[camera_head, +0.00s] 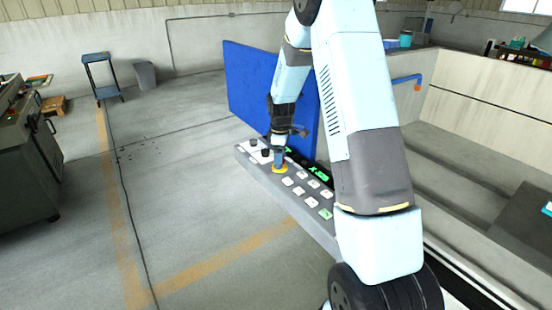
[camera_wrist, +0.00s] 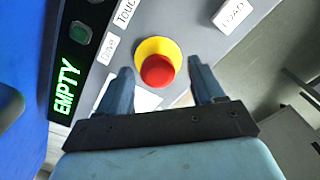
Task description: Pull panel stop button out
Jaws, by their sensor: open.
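The panel stop button (camera_wrist: 157,71) is a round red cap on a yellow base ring (camera_wrist: 150,45), set in the grey panel. In the wrist view my gripper (camera_wrist: 161,66) is open, with one blue finger on each side of the red cap and gaps between. Whether the fingers reach down to the cap's depth is unclear. In the head view my gripper (camera_head: 279,157) hangs over the control panel (camera_head: 265,181), just above the yellow ring (camera_head: 281,170), and hides the red cap.
White labelled keys (camera_head: 312,202) and dark knobs (camera_head: 265,153) sit around the button. A green-lit display (camera_wrist: 66,88) reads EMPTY. A blue board (camera_head: 255,90) stands behind the panel. Open concrete floor (camera_head: 180,190) lies to the left.

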